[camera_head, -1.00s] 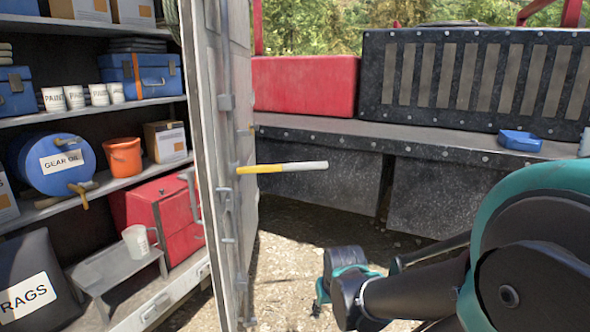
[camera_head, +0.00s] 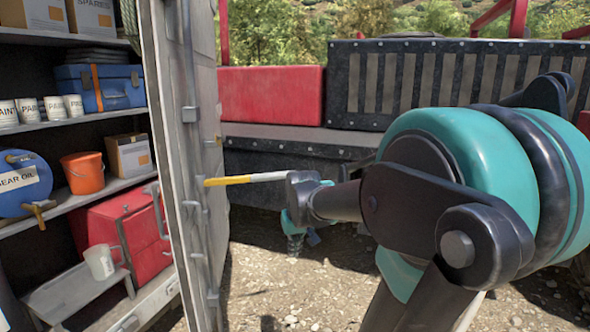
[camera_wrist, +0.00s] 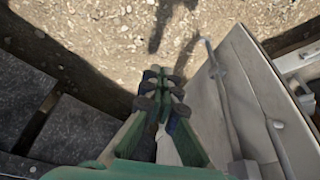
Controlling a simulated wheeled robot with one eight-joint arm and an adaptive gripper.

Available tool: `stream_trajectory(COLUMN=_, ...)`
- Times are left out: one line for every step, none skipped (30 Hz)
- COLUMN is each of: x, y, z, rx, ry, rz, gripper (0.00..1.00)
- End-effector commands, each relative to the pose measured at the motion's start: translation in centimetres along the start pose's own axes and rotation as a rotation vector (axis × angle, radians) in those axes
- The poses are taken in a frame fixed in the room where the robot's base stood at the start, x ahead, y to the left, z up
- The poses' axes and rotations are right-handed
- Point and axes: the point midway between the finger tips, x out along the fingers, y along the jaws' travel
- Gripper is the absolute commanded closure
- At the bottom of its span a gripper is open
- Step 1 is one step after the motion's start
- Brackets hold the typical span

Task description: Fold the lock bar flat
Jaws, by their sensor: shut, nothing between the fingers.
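The lock bar (camera_head: 245,180) is a straight handle, yellow near the door and white at its outer end. In the head view it sticks out level to the right from the open grey door (camera_head: 206,110). Its white end meets my wrist in the picture; I cannot tell whether they touch. My gripper (camera_head: 294,246) hangs below my wrist, pointing down, partly hidden by the arm. In the wrist view my gripper (camera_wrist: 160,90) has its fingers together and empty, beside the door panel (camera_wrist: 258,85). I cannot make out the yellow part of the bar there.
A red block (camera_head: 270,95) and a dark slatted box (camera_head: 440,80) stand behind. Gravel ground lies open below.

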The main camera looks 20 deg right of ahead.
Motion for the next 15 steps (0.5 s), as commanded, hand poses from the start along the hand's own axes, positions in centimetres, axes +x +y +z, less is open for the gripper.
stream_trajectory(x=-1.4, y=0.5, z=-2.1, rx=0.002, ry=-0.004, rz=0.001, gripper=1.00)
stream_trajectory(x=-2.2, y=0.7, z=-3.3, rx=0.001, ry=-0.007, rz=0.001, gripper=1.00)
stream_trajectory(x=-3.4, y=1.0, z=-4.8, rx=0.000, ry=-0.010, rz=0.001, gripper=1.00)
stream_trajectory(x=-4.3, y=1.3, z=-5.8, rx=-0.001, ry=-0.012, rz=0.001, gripper=1.00)
stream_trajectory(x=-5.1, y=1.5, z=-6.9, rx=-0.002, ry=-0.015, rz=0.001, gripper=1.00)
stream_trajectory(x=-6.4, y=1.9, z=-8.2, rx=-0.002, ry=-0.018, rz=0.001, gripper=1.00)
stream_trajectory(x=-7.3, y=2.1, z=-9.2, rx=-0.002, ry=-0.021, rz=0.001, gripper=1.00)
stream_trajectory(x=-8.2, y=2.4, z=-10.1, rx=-0.003, ry=-0.024, rz=0.000, gripper=1.00)
stream_trajectory(x=-9.5, y=2.7, z=-11.3, rx=-0.004, ry=-0.028, rz=0.000, gripper=1.00)
stream_trajectory(x=-10.4, y=3.0, z=-12.2, rx=-0.005, ry=-0.030, rz=0.000, gripper=1.00)
stream_trajectory(x=-11.4, y=3.3, z=-13.1, rx=-0.005, ry=-0.033, rz=-0.001, gripper=1.00)
stream_trajectory(x=-12.7, y=3.6, z=-14.1, rx=-0.005, ry=-0.036, rz=-0.001, gripper=1.00)
stream_trajectory(x=-13.7, y=3.9, z=-14.9, rx=-0.005, ry=-0.038, rz=-0.001, gripper=1.00)
stream_trajectory(x=-14.7, y=4.2, z=-15.6, rx=-0.006, ry=-0.041, rz=-0.002, gripper=1.00)
stream_trajectory(x=-16.0, y=4.5, z=-16.5, rx=-0.008, ry=-0.044, rz=-0.003, gripper=1.00)
